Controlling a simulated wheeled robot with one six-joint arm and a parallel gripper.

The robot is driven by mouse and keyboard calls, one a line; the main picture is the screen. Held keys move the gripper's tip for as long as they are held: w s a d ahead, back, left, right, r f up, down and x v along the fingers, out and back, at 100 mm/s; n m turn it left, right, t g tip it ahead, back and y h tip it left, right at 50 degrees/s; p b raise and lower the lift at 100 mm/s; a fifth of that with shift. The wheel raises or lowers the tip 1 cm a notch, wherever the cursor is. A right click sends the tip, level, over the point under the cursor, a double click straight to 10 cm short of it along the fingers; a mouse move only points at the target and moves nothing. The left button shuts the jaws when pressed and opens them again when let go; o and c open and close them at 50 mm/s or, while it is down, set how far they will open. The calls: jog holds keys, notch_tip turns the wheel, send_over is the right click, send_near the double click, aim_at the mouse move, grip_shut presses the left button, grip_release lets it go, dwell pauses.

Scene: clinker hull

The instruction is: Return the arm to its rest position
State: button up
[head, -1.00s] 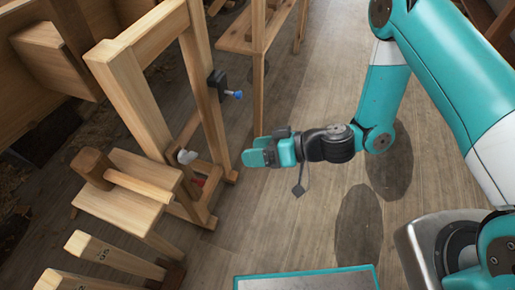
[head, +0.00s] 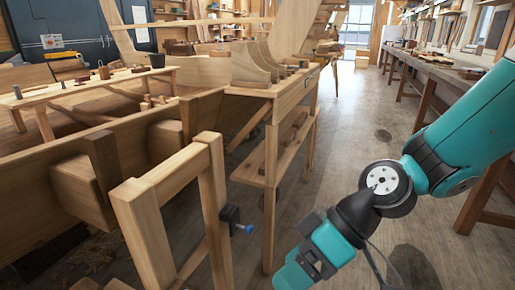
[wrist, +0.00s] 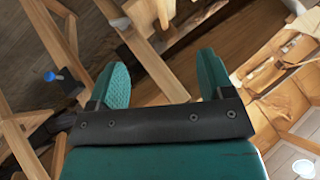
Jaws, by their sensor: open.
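My gripper (wrist: 160,85) is open and empty in the wrist view, with its two teal fingers spread apart. In the head view my gripper (head: 292,276) is at the bottom, right of the wooden frame, and its fingertips are partly cut off or hard to make out. My arm comes in from the right edge, with the elbow bent. Nothing is held.
A wooden frame (head: 212,190) with a blue-knobbed clamp (head: 232,216) stands left of my gripper. A workbench with a lower shelf (head: 262,165) is behind it. A long bench (head: 440,75) runs along the right. The floor (head: 365,130) between is clear.

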jog(key=s+d+r+m+t+h, duration=0.2)
jog(key=s+d+r+m+h, duration=0.25)
jog(key=s+d+r, duration=0.35)
notch_tip(320, 180, up, 16)
jog(key=w+d+p, duration=0.1)
jog(key=p, duration=1.5)
jog(key=shift+d, duration=0.2)
